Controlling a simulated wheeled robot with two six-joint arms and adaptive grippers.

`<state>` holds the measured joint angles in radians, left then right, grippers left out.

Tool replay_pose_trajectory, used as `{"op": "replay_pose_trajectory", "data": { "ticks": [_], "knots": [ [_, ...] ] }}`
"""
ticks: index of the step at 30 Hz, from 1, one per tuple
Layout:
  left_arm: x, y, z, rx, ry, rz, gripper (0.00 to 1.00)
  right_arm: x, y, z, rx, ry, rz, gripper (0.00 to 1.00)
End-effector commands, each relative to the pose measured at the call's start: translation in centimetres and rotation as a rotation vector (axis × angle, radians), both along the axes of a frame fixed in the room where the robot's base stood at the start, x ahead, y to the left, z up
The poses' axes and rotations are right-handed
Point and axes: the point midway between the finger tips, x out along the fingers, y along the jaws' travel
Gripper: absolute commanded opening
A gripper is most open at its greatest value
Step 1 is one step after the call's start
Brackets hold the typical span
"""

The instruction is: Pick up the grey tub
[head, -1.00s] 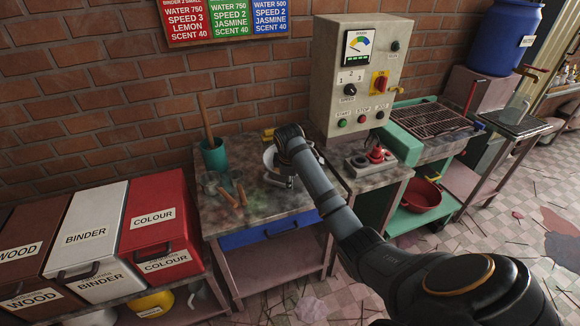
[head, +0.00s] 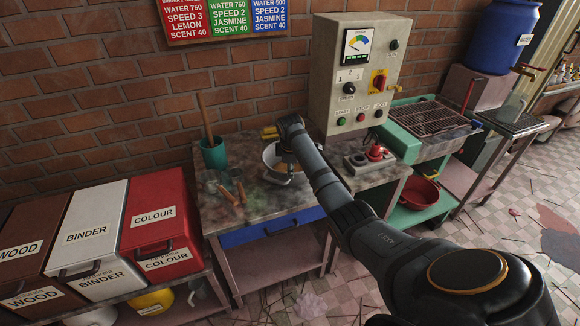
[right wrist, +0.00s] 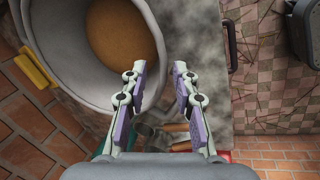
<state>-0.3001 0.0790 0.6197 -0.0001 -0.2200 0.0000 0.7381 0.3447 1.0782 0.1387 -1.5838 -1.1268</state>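The grey tub (head: 268,157) stands on the stained worktop of the middle bench, partly hidden by my right arm. In the right wrist view it is a round grey tub (right wrist: 62,62) with brown matter inside. My right gripper (right wrist: 158,69) is open, its two fingers apart. The tub's near wall shows between the fingertips, the left finger over the inner side and the right finger outside; I cannot tell whether they touch it. In the head view the right gripper (head: 283,178) is small and partly hidden at the tub. My left gripper is not in view.
A green cup (head: 214,155) with a wooden stick, glass jugs and wooden-handled tools lie left of the tub. A control box (head: 357,75) stands behind at right, with a red-button unit (head: 372,158) before it. Labelled bins (head: 160,225) stand at left.

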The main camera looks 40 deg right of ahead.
Motion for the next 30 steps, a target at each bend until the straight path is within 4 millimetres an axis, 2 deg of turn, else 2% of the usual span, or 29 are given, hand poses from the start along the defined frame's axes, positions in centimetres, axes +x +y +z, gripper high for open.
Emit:
{"op": "replay_pose_trajectory", "data": {
  "ticks": [9, 17, 24, 30],
  "knots": [
    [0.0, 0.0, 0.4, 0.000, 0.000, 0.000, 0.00, 1.5, -0.7, -4.2, 0.002, 0.004, 0.000, 0.29],
    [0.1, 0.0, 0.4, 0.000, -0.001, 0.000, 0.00, 1.5, -0.8, -4.5, 0.000, 0.002, 0.001, 0.29],
    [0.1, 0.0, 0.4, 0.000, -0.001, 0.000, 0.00, 1.5, -0.8, -4.5, 0.000, 0.002, 0.001, 0.00],
    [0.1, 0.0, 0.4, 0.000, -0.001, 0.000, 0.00, 1.5, -0.8, -4.5, 0.000, 0.002, 0.001, 0.00]
  ]
}}
